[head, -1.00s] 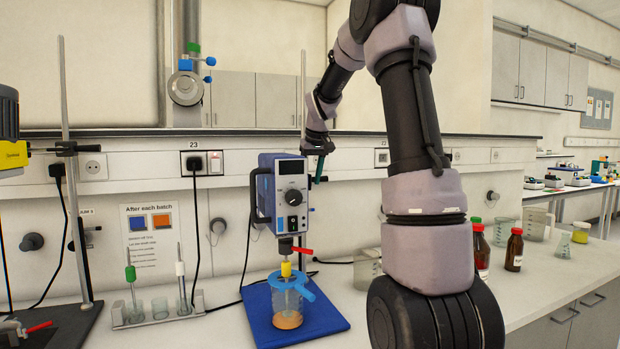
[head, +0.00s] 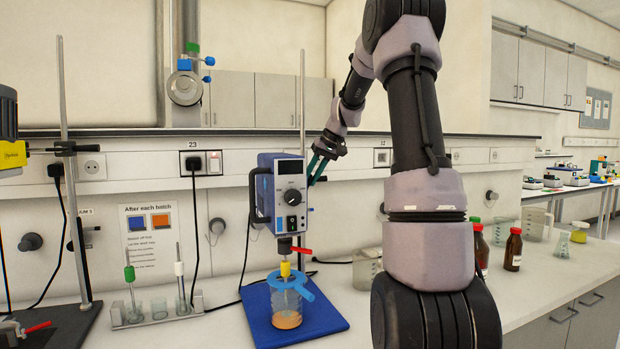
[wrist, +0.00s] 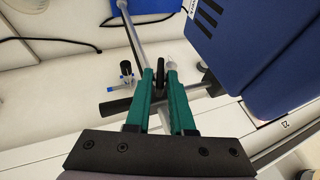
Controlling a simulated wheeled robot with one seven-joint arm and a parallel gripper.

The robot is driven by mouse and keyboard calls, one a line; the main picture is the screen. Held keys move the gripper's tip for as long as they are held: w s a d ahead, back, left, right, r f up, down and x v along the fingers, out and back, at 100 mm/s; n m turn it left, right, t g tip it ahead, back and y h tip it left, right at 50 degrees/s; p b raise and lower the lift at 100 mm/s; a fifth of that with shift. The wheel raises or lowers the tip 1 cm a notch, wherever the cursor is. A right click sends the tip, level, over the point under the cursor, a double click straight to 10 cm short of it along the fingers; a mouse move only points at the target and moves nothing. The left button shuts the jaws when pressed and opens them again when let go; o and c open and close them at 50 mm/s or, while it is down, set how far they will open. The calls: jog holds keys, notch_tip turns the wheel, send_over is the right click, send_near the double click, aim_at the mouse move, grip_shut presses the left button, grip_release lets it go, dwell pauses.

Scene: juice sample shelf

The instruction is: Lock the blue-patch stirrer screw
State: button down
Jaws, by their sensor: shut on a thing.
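The stirrer (head: 281,195) is a blue and grey motor box on a rod stand, above a blue mat (head: 262,325). Its yellow-collared shaft goes down into a beaker (head: 287,305) of orange liquid with a blue ring clamp. My gripper (head: 314,172) is at the right rear of the motor box, near the rod. In the wrist view its green fingers (wrist: 160,74) are shut on a small black screw handle (wrist: 160,82) at the clamp behind the box. The fingers hide part of the handle, and how tight the screw is cannot be seen.
The stand rod (wrist: 130,22) and a black clamp bar (wrist: 116,106) are close to the fingers. The blue motor housing (wrist: 255,45) is just right of them. A tube rack (head: 158,315) stands left; bottles (head: 513,250) and beakers stand right.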

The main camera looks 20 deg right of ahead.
jog(key=y, duration=0.2)
jog(key=m+y, duration=0.1)
jog(key=shift+d+f+y, duration=0.25)
jog(key=shift+d+y, duration=0.05)
jog(key=shift+d, duration=0.1)
jog(key=shift+d+f+m+t+y, duration=0.1)
jog(key=shift+f+m+t+y, duration=0.25)
jog(key=shift+y, duration=1.1)
jog(key=shift+d+f+m+t+y, duration=0.15)
jog(key=shift+m+t+y, duration=0.3)
jog(key=shift+y, duration=0.95)
jog(key=shift+f+m+t+y, duration=0.3)
jog(key=shift+m+y, duration=0.2)
jog(key=shift+y, duration=1.25)
jog(key=c, duration=0.8)
grip_release()
jog(key=shift+o, duration=0.2)
